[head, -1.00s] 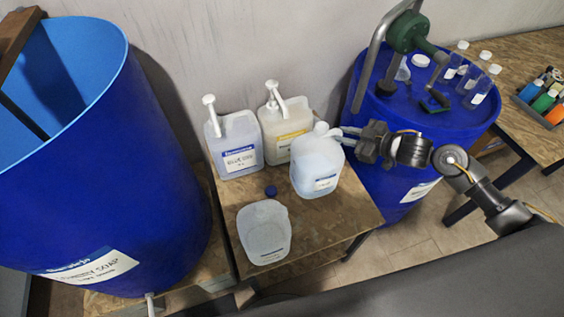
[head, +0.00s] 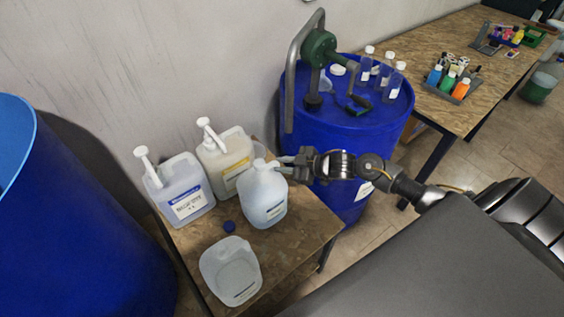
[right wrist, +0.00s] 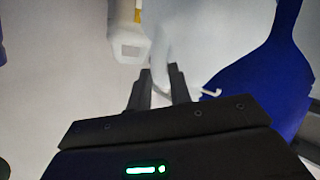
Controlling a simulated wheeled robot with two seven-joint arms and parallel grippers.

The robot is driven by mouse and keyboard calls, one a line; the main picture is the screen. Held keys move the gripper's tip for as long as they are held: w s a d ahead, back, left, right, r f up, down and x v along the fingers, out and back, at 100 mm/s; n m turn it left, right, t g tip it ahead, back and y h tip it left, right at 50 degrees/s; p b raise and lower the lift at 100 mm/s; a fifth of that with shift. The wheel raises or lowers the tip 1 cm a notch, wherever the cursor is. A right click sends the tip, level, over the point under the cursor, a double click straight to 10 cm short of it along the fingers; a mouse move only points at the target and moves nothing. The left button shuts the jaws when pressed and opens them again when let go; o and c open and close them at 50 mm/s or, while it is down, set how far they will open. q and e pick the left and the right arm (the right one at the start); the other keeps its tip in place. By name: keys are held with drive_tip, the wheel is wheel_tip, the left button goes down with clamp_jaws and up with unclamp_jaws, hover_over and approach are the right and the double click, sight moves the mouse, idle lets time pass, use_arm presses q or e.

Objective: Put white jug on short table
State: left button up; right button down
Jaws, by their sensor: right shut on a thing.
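The white jug (head: 264,198), a pale translucent bottle with a small label, is at the right rear part of the short wooden table (head: 297,235) in the head view. I cannot tell whether its base touches the top. My right gripper (head: 284,165) comes from the right and is shut on the jug's upper part near the handle. In the right wrist view, the fingers (right wrist: 159,84) close at a blurred pale shape, and the grip itself is hard to make out. My left gripper is not in view.
Two pump jugs, one blue-labelled (head: 181,190) and one yellow-labelled (head: 226,160), stand behind and left. Blue drums stand left (head: 75,235) and right (head: 345,125). The table's front right is clear.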

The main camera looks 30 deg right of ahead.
sight(279, 173)
drive_tip(key=shift+w+f, duration=0.1)
drive_tip(key=shift+f, duration=1.7)
drive_tip(key=c, duration=1.6)
unclamp_jaws()
drive_tip(key=shift+f, duration=0.2)
drive_tip(key=shift+c, duration=0.2)
drive_tip(key=o, duration=0.4)
drive_tip(key=shift+s, duration=0.25)
drive_tip(key=shift+c, duration=0.2)
drive_tip(key=b+v, duration=0.1)
drive_tip(key=v, duration=1.1)
drive_tip(key=shift+w+r, duration=0.1)
